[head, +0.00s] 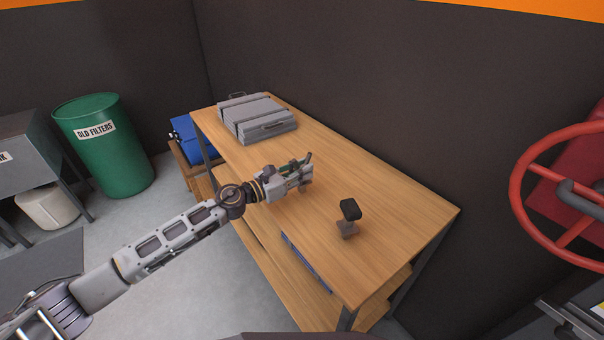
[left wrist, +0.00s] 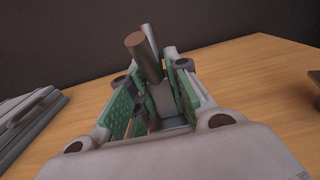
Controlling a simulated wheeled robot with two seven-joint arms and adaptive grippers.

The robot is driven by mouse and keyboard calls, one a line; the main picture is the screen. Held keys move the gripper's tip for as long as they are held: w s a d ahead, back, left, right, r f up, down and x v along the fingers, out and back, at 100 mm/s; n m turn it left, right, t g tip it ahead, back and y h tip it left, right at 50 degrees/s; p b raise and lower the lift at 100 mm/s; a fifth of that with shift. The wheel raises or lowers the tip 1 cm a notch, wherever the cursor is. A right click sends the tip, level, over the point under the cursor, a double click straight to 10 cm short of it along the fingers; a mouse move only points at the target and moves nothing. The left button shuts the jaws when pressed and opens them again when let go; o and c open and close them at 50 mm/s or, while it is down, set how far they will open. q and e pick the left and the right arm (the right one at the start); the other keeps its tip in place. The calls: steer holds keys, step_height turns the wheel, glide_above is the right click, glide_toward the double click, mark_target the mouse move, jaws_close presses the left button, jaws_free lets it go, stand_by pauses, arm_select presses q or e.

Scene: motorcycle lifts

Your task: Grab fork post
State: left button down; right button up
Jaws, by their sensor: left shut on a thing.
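The fork post (left wrist: 140,45) shows in the left wrist view as a dark brown round prong with a grey one behind it, standing up between the green-padded fingers. My left gripper (head: 298,176) is shut on it over the middle of the wooden bench; the gripper also shows in the left wrist view (left wrist: 152,88). In the head view only a small dark tip of the post (head: 308,158) shows past the fingers. Its lower part is hidden, and I cannot tell whether it touches the bench. My right gripper is not in view.
A post with a black padded top (head: 350,211) stands on the wooden bench (head: 400,205), right of the gripper. A grey case (head: 257,116) lies at the bench's far end. A dark wall runs behind. A green drum (head: 104,150) stands at left, and a red wheel (head: 520,185) at right.

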mark_target(302, 165)
arm_select(q)
step_height(302, 165, up, 6)
steer(key=shift+r+p, duration=0.1)
steer(key=shift+p, duration=1)
steer(key=shift+r, duration=0.65)
steer(key=shift+r+p, duration=0.4)
steer(key=shift+r, duration=0.1)
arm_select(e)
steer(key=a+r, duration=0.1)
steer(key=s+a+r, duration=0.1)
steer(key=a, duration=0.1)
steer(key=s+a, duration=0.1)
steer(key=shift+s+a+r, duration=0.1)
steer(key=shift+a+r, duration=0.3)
